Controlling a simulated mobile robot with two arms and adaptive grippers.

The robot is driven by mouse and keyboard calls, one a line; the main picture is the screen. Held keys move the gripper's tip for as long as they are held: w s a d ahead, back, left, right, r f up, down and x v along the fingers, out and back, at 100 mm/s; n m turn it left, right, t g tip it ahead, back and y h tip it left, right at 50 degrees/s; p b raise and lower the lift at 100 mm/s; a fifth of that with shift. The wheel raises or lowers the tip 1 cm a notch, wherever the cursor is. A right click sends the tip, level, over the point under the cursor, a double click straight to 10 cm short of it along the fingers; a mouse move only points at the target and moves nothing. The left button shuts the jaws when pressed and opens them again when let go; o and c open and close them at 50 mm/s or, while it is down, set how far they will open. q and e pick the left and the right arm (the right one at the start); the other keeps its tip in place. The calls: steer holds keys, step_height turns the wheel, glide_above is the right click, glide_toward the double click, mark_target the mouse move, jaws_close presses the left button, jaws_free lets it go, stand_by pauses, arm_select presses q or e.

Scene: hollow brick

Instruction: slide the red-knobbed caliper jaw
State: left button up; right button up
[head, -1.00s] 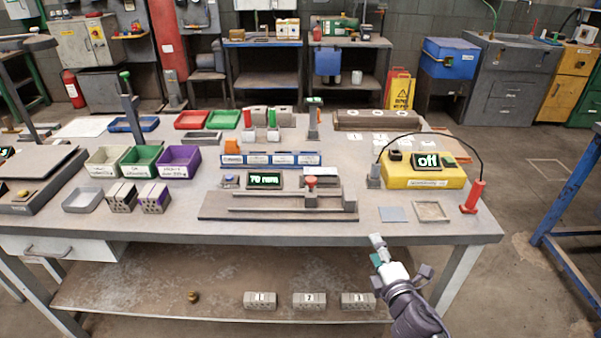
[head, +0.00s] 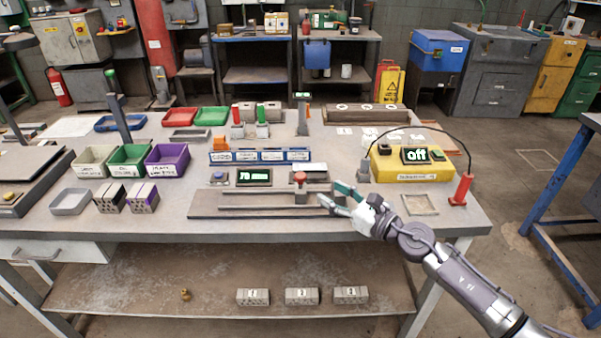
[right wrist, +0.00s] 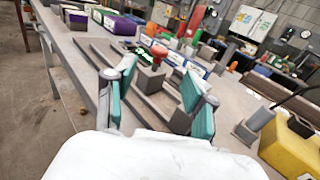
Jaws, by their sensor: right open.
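The caliper's red knob (head: 300,177) stands on its sliding jaw, on the grey caliper base (head: 215,211) at the front middle of the bench. The knob also shows in the right wrist view (right wrist: 158,52), between my fingers and beyond them. The caliper's display (head: 254,177) shows green digits that look like 70 mm. My right gripper (head: 334,198) is open at the right end of the caliper, with teal pads. In the right wrist view its fingers (right wrist: 155,98) are spread and nothing is gripped. My left gripper is not in view.
A yellow box (head: 410,177) with an "off" display and a cable to a red handle (head: 462,190) stands right of the caliper. A blue-fronted rack (head: 259,155) is behind it. Colored bins (head: 167,158) and hollow bricks (head: 142,198) are at left.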

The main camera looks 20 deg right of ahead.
mark_target(305, 178)
steer(key=x, duration=1.1)
steer(key=shift+f+p, duration=0.1)
steer(key=shift+p, duration=0.3)
jaws_close()
